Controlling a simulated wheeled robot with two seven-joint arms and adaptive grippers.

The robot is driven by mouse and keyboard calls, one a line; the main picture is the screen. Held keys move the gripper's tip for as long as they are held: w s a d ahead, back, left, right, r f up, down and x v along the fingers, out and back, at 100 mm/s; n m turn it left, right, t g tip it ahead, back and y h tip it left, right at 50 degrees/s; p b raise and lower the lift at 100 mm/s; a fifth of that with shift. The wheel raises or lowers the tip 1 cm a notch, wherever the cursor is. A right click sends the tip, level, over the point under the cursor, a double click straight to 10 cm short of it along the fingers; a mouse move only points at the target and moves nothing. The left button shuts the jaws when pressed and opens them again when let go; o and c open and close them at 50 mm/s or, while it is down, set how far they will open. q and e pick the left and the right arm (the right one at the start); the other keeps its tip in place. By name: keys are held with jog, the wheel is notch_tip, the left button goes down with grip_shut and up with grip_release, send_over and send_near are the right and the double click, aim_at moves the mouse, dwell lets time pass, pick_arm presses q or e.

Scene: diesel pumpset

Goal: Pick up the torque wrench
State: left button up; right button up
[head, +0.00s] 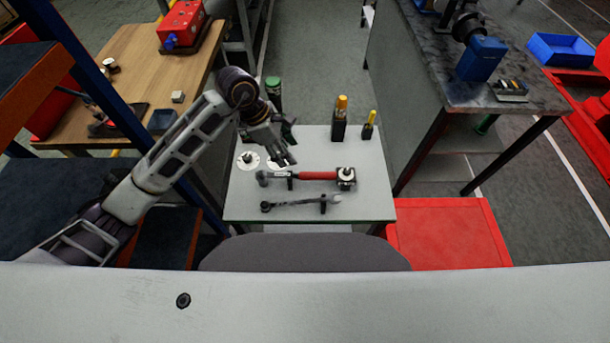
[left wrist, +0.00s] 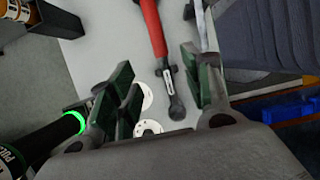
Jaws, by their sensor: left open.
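The torque wrench (head: 318,175) lies across the small grey table, its red handle to the right and its dark head to the left. It rests on a dark support near its left part, and its right end is at a small block. In the left wrist view the red handle (left wrist: 153,28) runs up from the dark round head. My left gripper (head: 286,146) is open and empty, behind and above the wrench's left part. In the left wrist view its green-padded fingers (left wrist: 160,88) stand apart, with the wrench seen between them. My right gripper is not in view.
A grey spanner (head: 300,203) lies in front on the grey table (head: 375,205). A workbench (head: 480,95) stands right.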

pick_arm(q)
send_over(304, 174)
jog(key=a, duration=0.2)
notch_tip(304, 174, down, 7)
jog(key=shift+w+f+p, duration=0.1)
jog(key=shift+f+p, duration=0.05)
jog(key=shift+p, duration=0.3)
jog(key=shift+d+f, duration=0.2)
jog(key=shift+f, duration=0.15)
jog(key=shift+f, duration=0.1)
jog(key=shift+p+x, duration=0.5)
jog(key=shift+x, duration=2)
grip_shut()
